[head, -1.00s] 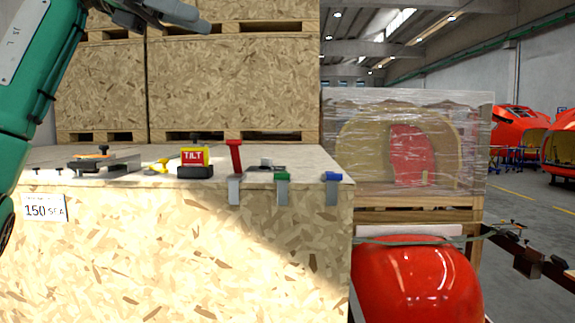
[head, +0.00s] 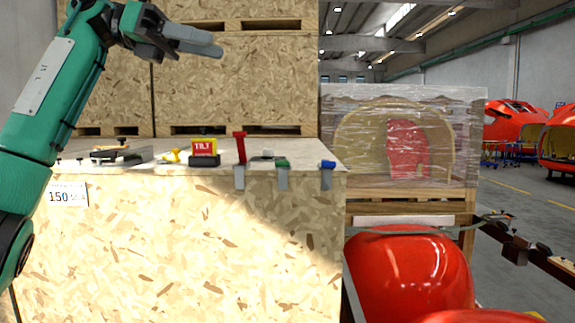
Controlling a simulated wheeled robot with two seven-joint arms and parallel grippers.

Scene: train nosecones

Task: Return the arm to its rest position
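My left arm, green with dark joints, comes in from the left in the head view. Its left gripper (head: 205,42) is raised above the wooden crate top, in front of the stacked crates. Its grey fingers point right and lie close together in the picture; from this side I cannot tell whether there is a gap between them. I see no object at the fingertips. My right gripper is not in view.
The large crate (head: 200,245) carries a yellow and red TILT box (head: 204,148), red (head: 240,148), green and blue clamps, and small tools. A red nosecone (head: 405,275) stands right of it. A wrapped crate (head: 400,135) is behind. Open floor lies far right.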

